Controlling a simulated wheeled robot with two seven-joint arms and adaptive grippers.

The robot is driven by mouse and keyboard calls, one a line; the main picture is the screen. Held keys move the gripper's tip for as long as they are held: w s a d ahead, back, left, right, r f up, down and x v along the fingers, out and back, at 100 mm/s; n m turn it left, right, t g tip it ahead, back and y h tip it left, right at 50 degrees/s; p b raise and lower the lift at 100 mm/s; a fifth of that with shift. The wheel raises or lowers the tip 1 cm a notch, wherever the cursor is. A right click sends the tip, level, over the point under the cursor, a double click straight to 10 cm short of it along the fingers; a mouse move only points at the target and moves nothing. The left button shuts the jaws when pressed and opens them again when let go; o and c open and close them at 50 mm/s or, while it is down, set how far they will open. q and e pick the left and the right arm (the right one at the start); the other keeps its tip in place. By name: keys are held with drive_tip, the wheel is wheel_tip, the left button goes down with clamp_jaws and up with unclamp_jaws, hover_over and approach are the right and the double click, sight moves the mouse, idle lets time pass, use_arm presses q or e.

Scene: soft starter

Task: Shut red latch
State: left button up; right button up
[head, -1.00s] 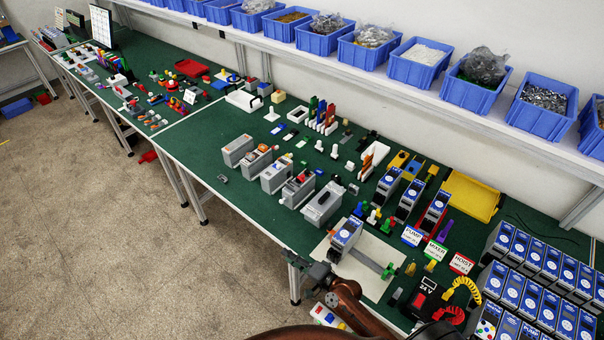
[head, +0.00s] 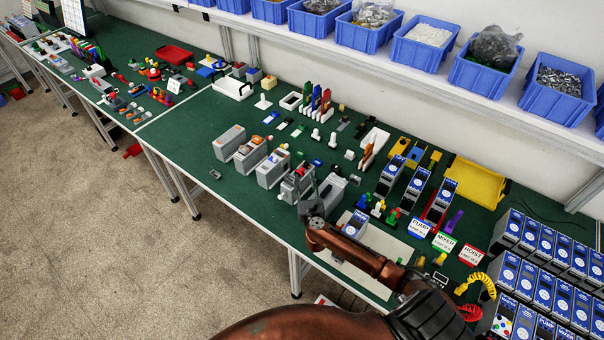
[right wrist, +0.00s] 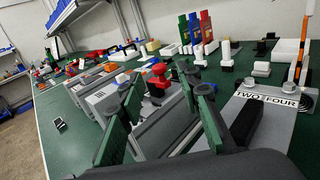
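A grey box (head: 297,184) with a red part (head: 300,170) on top stands in the row of grey boxes on the green table. In the right wrist view, the red knob-like part (right wrist: 158,76) sits on a black base on top of its grey box (right wrist: 165,128). I cannot tell if the latch is open or shut. My right gripper (head: 310,205) is close to the near end of this box. In the right wrist view, the green-padded fingers of the right gripper (right wrist: 166,98) are apart, with the red part showing between them and nothing held. My left gripper is out of view.
A grey box labelled TWO FOUR (right wrist: 265,96) with a black handle stands close on the right. Other grey boxes (head: 229,141) stand on the left. A pale board (head: 378,246) lies near my right arm. Blue bins (head: 419,44) line the shelf.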

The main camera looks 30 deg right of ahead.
sight(303, 171)
drive_tip(key=x, duration=0.2)
drive_tip(key=shift+w, duration=0.35)
drive_tip(key=shift+w+d, duration=0.25)
drive_tip(key=shift+w, duration=0.25)
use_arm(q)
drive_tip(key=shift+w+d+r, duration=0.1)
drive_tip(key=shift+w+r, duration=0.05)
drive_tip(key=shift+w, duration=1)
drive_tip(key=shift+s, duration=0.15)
use_arm(e)
drive_tip(key=shift+c, duration=0.5)
drive_tip(key=c, duration=0.3)
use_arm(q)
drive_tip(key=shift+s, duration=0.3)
use_arm(e)
clamp_jaws()
